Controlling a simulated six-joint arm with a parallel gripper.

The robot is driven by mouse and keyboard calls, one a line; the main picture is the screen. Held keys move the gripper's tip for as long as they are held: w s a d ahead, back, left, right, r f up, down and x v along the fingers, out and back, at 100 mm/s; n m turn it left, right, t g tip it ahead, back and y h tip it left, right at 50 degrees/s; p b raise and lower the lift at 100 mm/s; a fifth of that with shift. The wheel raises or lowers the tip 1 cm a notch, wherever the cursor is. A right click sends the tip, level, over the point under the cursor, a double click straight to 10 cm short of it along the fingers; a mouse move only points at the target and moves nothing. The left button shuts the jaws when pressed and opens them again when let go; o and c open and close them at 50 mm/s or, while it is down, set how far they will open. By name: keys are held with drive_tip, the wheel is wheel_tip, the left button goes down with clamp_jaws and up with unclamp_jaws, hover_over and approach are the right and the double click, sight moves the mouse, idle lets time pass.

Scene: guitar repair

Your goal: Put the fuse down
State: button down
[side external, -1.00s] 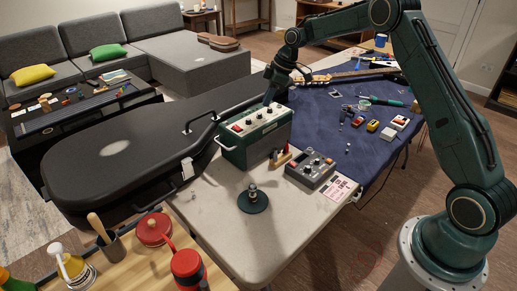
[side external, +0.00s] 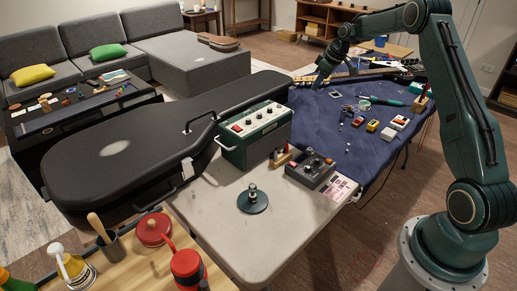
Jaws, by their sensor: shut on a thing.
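My gripper (side external: 318,84) is above the far left part of the blue cloth (side external: 325,120), to the right of and beyond the green amplifier (side external: 255,135). It points down at a slant. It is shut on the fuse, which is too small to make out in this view. I cannot tell the gap between the fingertips and the cloth.
A guitar neck (side external: 365,74) lies along the cloth's far side. Small coloured boxes (side external: 388,133) and a green-handled tool (side external: 388,102) lie to the right. A grey pedal (side external: 310,168) stands on the bare table (side external: 215,205). A black guitar case (side external: 110,165) lies left.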

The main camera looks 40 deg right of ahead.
hover_over(307, 135)
drive_tip(key=s, duration=0.1)
drive_tip(key=f, duration=1.5)
drive_tip(key=shift+s+d+f, duration=0.1)
drive_tip(key=shift+s+f, duration=0.1)
drive_tip(key=shift+f, duration=0.05)
drive_tip(key=shift+f, duration=0.1)
drive_tip(key=shift+f, duration=2.05)
drive_tip(key=shift+f, duration=0.15)
drive_tip(key=c, duration=1.5)
unclamp_jaws()
drive_tip(key=shift+c, duration=0.2)
drive_tip(key=v, duration=1.2)
